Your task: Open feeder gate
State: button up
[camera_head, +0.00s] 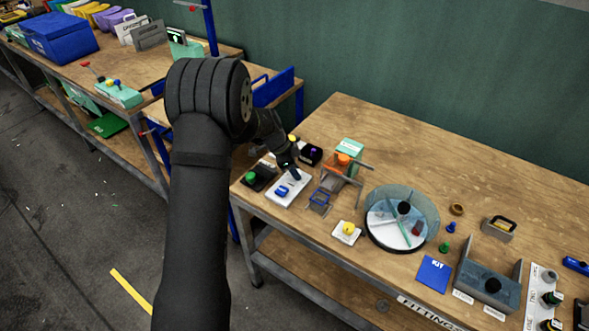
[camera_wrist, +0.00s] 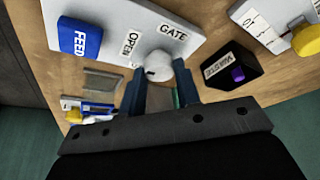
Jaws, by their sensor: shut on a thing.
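A white panel (camera_wrist: 130,22) in the wrist view carries the labels GATE and OPEN and a blue block (camera_wrist: 80,38) marked FEED. A round pale gate knob (camera_wrist: 158,64) stands on it, beside the OPEN label. My gripper (camera_wrist: 160,82) is shut on this knob, one finger on each side. In the head view the panel (camera_head: 296,187) lies near the table's front left edge, with my gripper (camera_head: 291,172) over its back part. The knob is hidden there behind my gripper.
A black WASTE box (camera_wrist: 228,68) with a purple knob stands close by. A black box with a green button (camera_head: 251,177) is left of the panel. An orange-topped press (camera_head: 343,160), a blue frame (camera_head: 320,200) and a round glass-walled dish (camera_head: 385,235) are to the right.

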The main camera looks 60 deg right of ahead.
jog(key=o, duration=1)
jog(key=v, duration=1.7)
jog(key=shift+r, duration=0.25)
jog(key=shift+f, duration=0.1)
jog(key=x, duration=1.7)
jog(key=shift+f, duration=0.2)
jog(key=shift+r, duration=0.15)
